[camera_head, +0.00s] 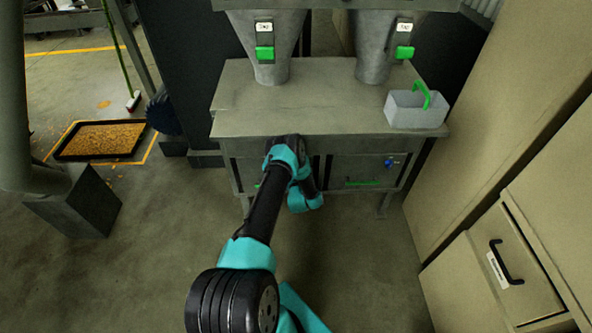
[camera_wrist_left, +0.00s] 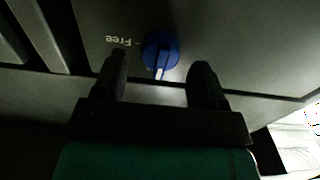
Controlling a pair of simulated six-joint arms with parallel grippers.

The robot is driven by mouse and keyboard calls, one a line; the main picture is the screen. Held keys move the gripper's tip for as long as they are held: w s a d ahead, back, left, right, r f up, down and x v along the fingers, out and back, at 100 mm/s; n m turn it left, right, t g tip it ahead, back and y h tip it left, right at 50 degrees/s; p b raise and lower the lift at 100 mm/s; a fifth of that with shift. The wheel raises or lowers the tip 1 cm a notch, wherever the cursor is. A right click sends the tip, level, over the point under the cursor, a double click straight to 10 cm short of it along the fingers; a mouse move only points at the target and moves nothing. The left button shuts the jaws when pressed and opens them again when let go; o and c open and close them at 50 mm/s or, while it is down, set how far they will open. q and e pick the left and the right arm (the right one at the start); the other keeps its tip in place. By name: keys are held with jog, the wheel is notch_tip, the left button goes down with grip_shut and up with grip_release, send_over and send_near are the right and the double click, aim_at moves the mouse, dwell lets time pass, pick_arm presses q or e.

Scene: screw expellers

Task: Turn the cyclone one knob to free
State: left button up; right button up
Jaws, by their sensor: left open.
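A blue knob (camera_wrist_left: 160,50) with a white pointer mark sits on a dark panel in the left wrist view. The pointer mark faces down in that picture. The word "Free" (camera_wrist_left: 122,40) is upside down just left of the knob. My left gripper (camera_wrist_left: 160,64) is open, with one finger on each side of the knob and gaps showing. I cannot tell whether the fingers reach around it in depth. In the head view my left arm reaches the cabinet front and hides this knob and the fingertips. My right gripper is not in view.
Another blue knob (camera_head: 389,163) is on the cabinet's right front. A grey box (camera_head: 411,113) sits on the top's right end. Beige drawers (camera_head: 505,270) stand at right.

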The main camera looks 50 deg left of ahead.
pick_arm(q)
jog(key=shift+x, duration=0.8)
jog(key=shift+c, duration=0.2)
grip_shut()
